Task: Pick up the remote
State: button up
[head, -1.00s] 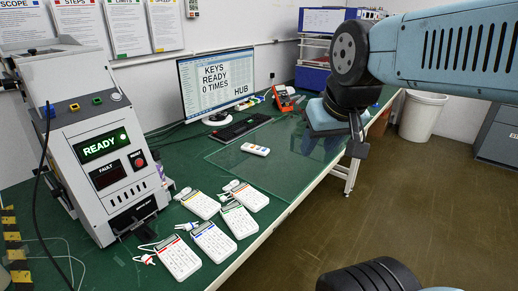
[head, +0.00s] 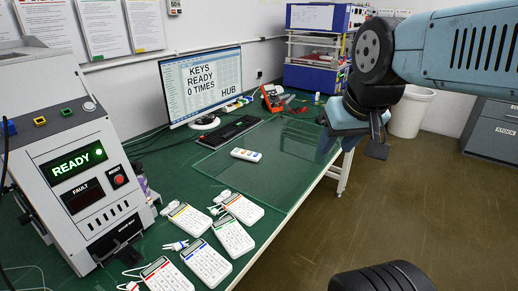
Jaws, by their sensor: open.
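The remote (head: 246,155) is a small white handset with coloured buttons. It lies flat on the clear mat (head: 222,170) on the green bench, with clear space around it. My gripper (head: 350,138) is open, with nothing seen between its fingers. It is to the right of the remote, around the bench's right edge and apart from the remote. One dark fingertip shows clearly; the other is partly hidden by the blue-grey gripper body.
Several white keypads (head: 206,263) with cables lie at the bench's near end. A grey test machine (head: 85,180) reading READY stands at left. A monitor (head: 205,85) and black keyboard (head: 228,131) are behind the remote. A white bin (head: 411,110) stands on the floor at right.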

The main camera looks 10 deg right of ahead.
aim_at(236, 152)
jog(key=z, duration=0.2)
jog(key=i, duration=0.85)
jog(key=u, duration=0.5)
